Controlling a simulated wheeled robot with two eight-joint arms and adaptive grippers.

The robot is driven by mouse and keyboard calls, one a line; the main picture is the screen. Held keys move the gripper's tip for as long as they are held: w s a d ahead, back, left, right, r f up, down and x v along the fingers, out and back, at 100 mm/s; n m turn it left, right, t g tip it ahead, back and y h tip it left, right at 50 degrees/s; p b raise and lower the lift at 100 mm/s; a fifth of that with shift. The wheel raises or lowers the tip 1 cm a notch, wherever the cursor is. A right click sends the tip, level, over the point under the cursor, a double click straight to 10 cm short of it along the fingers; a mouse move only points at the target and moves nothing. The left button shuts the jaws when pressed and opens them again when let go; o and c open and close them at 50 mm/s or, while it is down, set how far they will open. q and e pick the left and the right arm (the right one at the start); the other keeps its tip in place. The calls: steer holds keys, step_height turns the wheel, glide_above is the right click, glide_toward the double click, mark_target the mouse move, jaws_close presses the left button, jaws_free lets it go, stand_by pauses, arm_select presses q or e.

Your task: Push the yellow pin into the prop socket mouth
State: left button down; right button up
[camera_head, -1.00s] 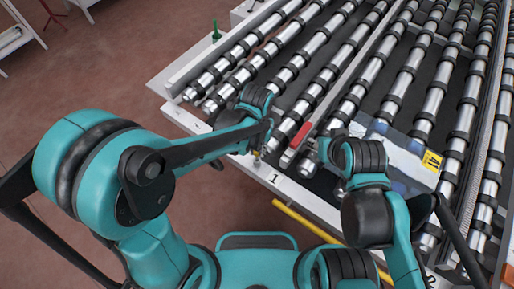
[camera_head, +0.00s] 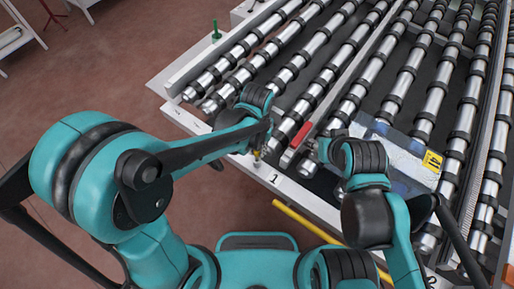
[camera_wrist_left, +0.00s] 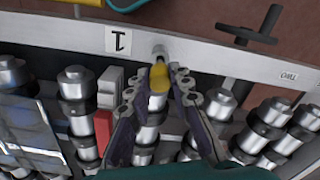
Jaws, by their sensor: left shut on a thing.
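The yellow pin (camera_wrist_left: 160,77) is between the fingertips of my left gripper (camera_wrist_left: 155,88), which is shut on it, in the left wrist view. The pin's far end meets or overlaps the grey prop socket (camera_wrist_left: 160,52) on the pale front rail; I cannot tell how deep it is in the mouth. In the head view the yellow pin (camera_head: 257,155) shows as a small spot at the rail, below my left gripper (camera_head: 262,140). My right gripper (camera_head: 314,150) is by the glass pane (camera_head: 395,152), its fingers too small and hidden to judge.
A label "1" (camera_wrist_left: 118,40) is left of the socket on the rail. A red block (camera_head: 301,134) stands between my two grippers. Rows of rollers (camera_head: 320,90) lie behind. A dark T-shaped handle (camera_wrist_left: 250,36) is at the upper right in the wrist view.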

arm_select(q)
steer(key=shift+f+b, duration=1.95)
steer(key=shift+f, duration=0.3)
steer(key=c, duration=1.3)
jaws_free()
steer(key=shift+r, duration=0.1)
step_height(320, 180, up, 12)
steer(key=shift+f, duration=0.1)
